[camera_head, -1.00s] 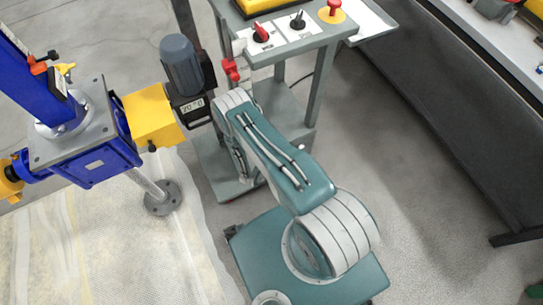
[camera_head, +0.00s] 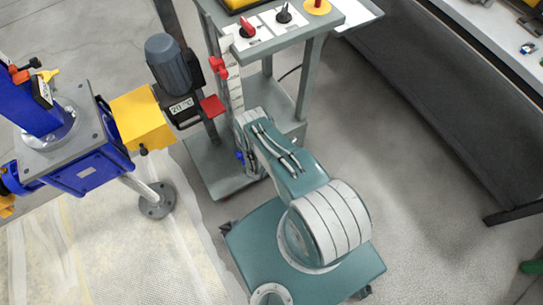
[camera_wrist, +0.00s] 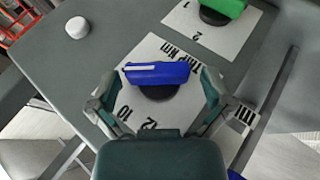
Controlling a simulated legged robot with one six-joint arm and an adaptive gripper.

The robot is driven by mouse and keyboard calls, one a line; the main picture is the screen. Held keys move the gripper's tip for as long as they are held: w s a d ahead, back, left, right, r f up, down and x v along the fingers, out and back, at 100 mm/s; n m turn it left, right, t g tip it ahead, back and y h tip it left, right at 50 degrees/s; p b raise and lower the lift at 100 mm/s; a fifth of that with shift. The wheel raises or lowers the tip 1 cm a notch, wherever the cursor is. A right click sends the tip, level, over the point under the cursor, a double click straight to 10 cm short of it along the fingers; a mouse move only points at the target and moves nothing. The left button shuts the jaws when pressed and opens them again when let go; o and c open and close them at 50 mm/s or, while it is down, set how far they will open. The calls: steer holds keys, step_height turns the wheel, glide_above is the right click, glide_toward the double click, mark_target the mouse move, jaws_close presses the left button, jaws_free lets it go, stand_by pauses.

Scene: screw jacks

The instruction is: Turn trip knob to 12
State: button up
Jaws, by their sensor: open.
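The trip knob (camera_wrist: 158,73) is a blue bar handle on a dark round base, in the middle of the wrist view. A white stripe on it points left. It sits on a white plate (camera_wrist: 133,99) printed "TRIP Nm", with 10 and 12 on the edge nearest my gripper. Other marks may be hidden by the fingers. My gripper (camera_wrist: 157,84) is open, one finger on each side of the knob, with gaps visible. In the head view a small blue part (camera_head: 240,156) shows beside my arm; I cannot tell whether it is this knob.
A green knob (camera_wrist: 222,7) on another white plate lies beyond the blue one. A white round cap (camera_wrist: 77,27) is on the grey panel. In the head view, the console top has a red knob (camera_head: 247,28) and a black knob (camera_head: 284,14). A yellow box (camera_head: 142,119) is to the left.

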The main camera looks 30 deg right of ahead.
steer(key=shift+w+d+f, duration=0.15)
steer(key=shift+d+f, duration=0.1)
steer(key=shift+d, duration=0.05)
steer(key=c, duration=1)
steer(key=shift+o, duration=0.2)
steer(key=shift+a+h, duration=0.1)
steer(key=shift+h, duration=0.5)
steer(key=o, duration=1)
steer(key=shift+c, duration=0.2)
